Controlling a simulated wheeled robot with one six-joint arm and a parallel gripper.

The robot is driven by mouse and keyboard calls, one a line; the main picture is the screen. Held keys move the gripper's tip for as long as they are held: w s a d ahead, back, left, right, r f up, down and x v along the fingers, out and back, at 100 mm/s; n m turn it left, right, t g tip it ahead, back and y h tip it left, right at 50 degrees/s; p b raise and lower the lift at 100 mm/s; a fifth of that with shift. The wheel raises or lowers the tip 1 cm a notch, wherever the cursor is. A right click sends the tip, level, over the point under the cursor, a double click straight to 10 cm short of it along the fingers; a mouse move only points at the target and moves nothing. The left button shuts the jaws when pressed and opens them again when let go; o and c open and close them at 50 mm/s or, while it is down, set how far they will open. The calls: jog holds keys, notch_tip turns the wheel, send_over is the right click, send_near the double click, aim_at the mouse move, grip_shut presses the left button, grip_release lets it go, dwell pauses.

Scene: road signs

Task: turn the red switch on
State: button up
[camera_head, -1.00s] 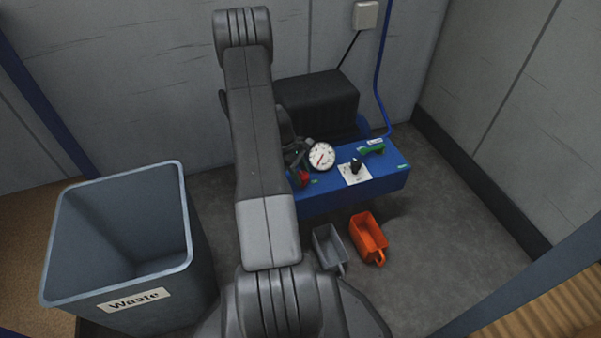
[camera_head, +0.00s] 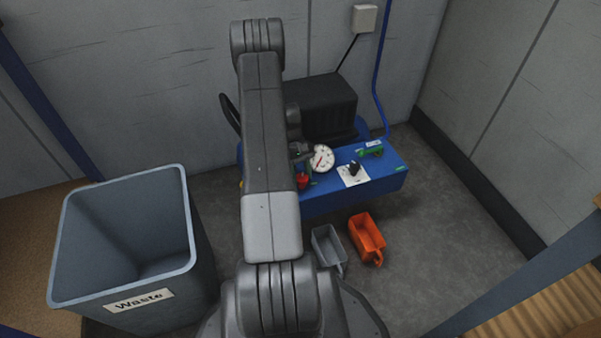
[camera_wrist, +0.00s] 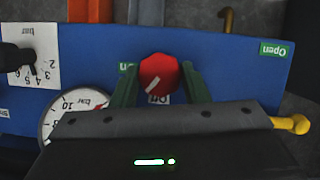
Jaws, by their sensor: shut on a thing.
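The red switch (camera_wrist: 159,73) is a round red knob with a white line on the blue panel (camera_wrist: 225,60). In the wrist view the line slants from its middle toward the lower left. In the head view the red switch (camera_head: 303,181) shows partly beside my arm, at the left part of the blue unit (camera_head: 345,195).
A round white gauge (camera_head: 321,158), a black knob on a white plate (camera_head: 354,169) and a green handle (camera_head: 371,150) are on the same unit. A grey scoop (camera_head: 328,245) and an orange scoop (camera_head: 367,237) lie in front. A waste bin (camera_head: 125,240) stands left.

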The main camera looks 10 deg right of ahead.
jog(key=m+y+p, duration=0.1)
jog(key=m+y, duration=0.1)
jog(key=m, duration=0.3)
jog(key=shift+d+m, duration=0.15)
jog(key=shift+m, duration=0.15)
jog(key=m+y, duration=0.1)
jog(key=m, duration=0.1)
jog(key=m+y, duration=0.1)
jog(key=m, duration=0.2)
jog(key=shift+d+t+p, duration=0.1)
jog(key=shift+t+p, duration=0.2)
jog(key=shift+t, duration=0.1)
jog(key=o, duration=1)
jog(key=p+v, duration=0.4)
jog(key=v, duration=1)
jog(key=shift+d+f, duration=0.1)
